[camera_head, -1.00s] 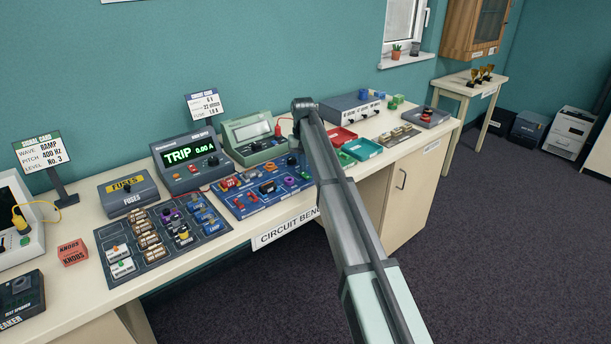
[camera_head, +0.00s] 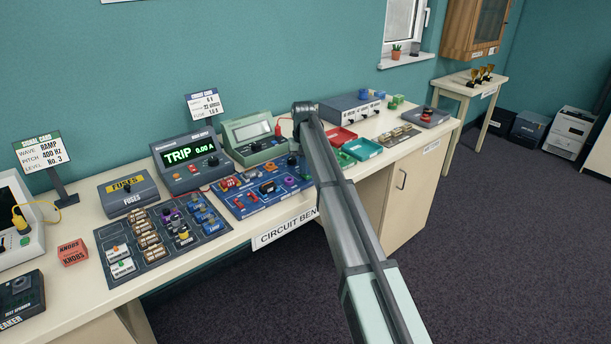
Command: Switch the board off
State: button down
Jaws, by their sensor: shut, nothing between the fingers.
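The blue circuit board (camera_head: 236,206) lies on the bench below the power unit, with red, blue and dark parts on it. A dark round part (camera_head: 293,159) is at its right back corner, close beside my arm; I cannot tell whether it is the switch. The power unit (camera_head: 172,176) behind the board's left end shows "TRIP 0.00 A" in green. My arm reaches in from the lower right, and its far end is above the board's right side. The arm hides the board's right edge and my gripper; I cannot make out the fingers.
A parts tray (camera_head: 104,236) with several modules lies left of the board. A fuses box (camera_head: 108,200) and a green meter (camera_head: 235,158) stand behind. Red (camera_head: 346,132) and green (camera_head: 378,151) trays are right of my arm. The bench's front edge carries a "CIRCUIT BENCH" sign.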

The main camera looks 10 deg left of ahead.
jog(key=shift+r, duration=3.5)
